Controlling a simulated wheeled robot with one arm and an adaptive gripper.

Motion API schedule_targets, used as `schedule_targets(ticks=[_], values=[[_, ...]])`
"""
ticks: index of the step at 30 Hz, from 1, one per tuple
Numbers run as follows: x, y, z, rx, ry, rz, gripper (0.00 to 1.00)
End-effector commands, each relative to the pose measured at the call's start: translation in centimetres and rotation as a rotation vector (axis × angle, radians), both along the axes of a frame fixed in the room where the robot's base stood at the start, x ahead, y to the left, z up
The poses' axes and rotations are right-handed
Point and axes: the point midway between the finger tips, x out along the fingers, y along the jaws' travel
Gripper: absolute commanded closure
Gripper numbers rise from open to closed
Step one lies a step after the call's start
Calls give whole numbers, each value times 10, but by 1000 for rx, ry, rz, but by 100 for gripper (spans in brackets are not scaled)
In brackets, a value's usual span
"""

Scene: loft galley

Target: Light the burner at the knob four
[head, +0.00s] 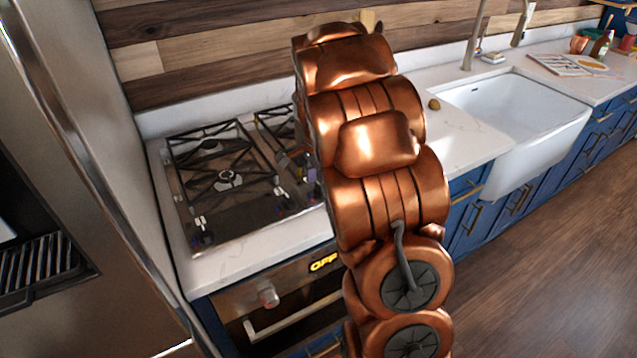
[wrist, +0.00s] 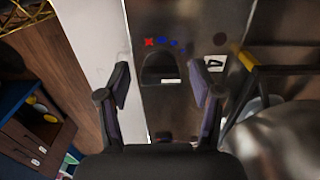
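The gas cooktop (head: 228,181) has a dark steel top with black grates, partly hidden behind my copper arm in the head view. A group of small knobs (head: 201,229) stands at its front left. My gripper (wrist: 163,88) is open, its two dark fingers spread over the cooktop in the wrist view. A dark knob (wrist: 161,66) with a pale label shows between and beyond the fingertips. I cannot read any knob numbers. No flame shows on the visible burners.
The oven below has a display reading OFF (head: 324,263) and a round knob (head: 268,296). A steel fridge (head: 95,150) stands close on the left. A white sink (head: 515,115) is to the right. A grate bar (wrist: 245,80) lies right of the fingers.

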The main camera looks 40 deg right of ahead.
Motion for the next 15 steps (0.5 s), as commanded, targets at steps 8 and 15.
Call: schedule_targets(ticks=[8, 15], values=[[0, 0, 0, 0, 0, 0, 67], [0, 0, 0, 0, 0, 0, 91]])
